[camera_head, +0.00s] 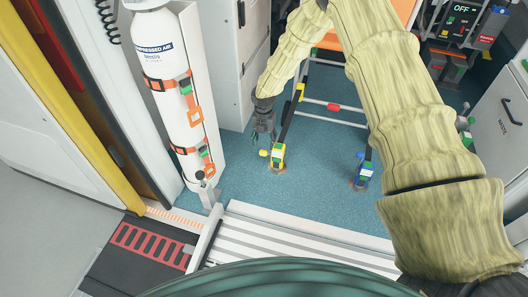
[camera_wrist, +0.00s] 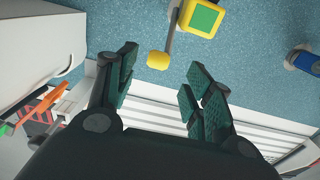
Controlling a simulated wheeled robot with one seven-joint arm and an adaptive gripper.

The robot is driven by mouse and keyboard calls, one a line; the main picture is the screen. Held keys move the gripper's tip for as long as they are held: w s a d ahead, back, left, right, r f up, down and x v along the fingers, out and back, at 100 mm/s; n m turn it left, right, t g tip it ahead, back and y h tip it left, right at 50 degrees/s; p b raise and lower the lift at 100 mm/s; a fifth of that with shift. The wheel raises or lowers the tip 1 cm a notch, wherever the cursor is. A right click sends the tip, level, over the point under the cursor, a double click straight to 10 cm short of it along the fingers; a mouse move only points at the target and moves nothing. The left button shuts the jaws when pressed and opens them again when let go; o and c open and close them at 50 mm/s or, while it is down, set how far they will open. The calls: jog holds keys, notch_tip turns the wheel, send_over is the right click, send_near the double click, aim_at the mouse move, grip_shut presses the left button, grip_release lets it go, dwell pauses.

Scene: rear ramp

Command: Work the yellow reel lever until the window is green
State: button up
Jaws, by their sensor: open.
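The yellow reel (camera_head: 277,157) stands on the blue floor at the foot of a dark strap. In the wrist view the yellow reel (camera_wrist: 185,14) is at the top, with a green square (camera_wrist: 205,17) on its face. Its lever is a thin grey bar ending in a yellow knob (camera_wrist: 157,60); the knob also shows in the head view (camera_head: 264,153). My gripper (camera_head: 262,137) is just above and beside the reel. In the wrist view my gripper (camera_wrist: 162,68) is open and empty, with the knob in line with the gap between its fingertips; contact is not visible.
A blue reel (camera_head: 363,174) stands to the right, also in the wrist view (camera_wrist: 306,61). A white compressed air cylinder (camera_head: 180,95) is strapped upright at the left. Ribbed ramp slats (camera_head: 300,240) lie in front. Blue floor (camera_head: 320,165) between the reels is clear.

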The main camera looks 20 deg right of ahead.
aim_at(264, 151)
notch_tip(264, 151, down, 7)
jog(key=shift+f+b, duration=0.1)
jog(key=shift+b, duration=1.15)
grip_shut()
